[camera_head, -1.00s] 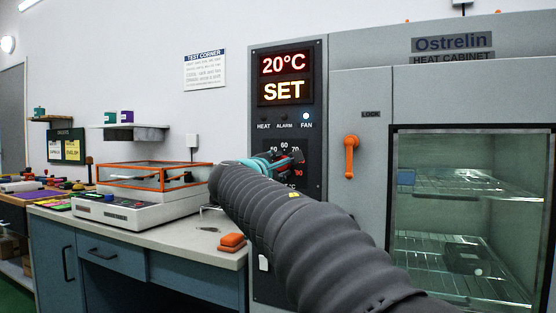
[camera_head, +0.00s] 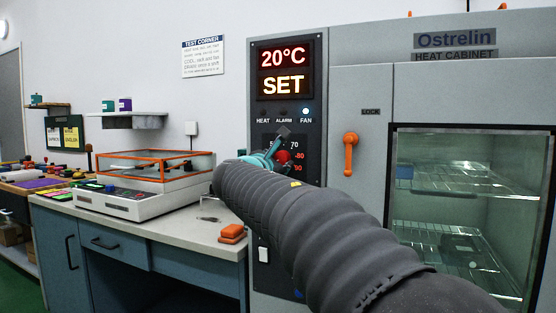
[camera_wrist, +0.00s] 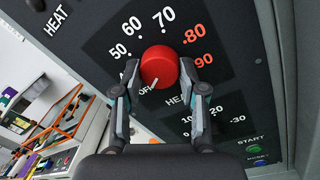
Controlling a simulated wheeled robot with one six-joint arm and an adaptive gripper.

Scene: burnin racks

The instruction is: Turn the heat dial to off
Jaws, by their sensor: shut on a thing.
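The heat dial is a round red knob (camera_wrist: 160,66) on the dark control panel, ringed by the numbers 50 to 90. In the wrist view its white pointer mark is at the lower left, beside the partly covered "OFF" label (camera_wrist: 146,88). My gripper (camera_wrist: 160,72) is shut on the dial, one finger on each side. In the head view my gripper (camera_head: 276,150) is at the panel, with the red dial (camera_head: 284,157) partly showing behind it. My arm hides the lower panel there.
The display (camera_head: 285,70) reads 20°C and SET; the FAN lamp (camera_head: 306,111) is lit. An orange lock handle (camera_head: 350,153) and the glass cabinet door are to the right. A bench with an orange-framed device (camera_head: 155,165) stands left.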

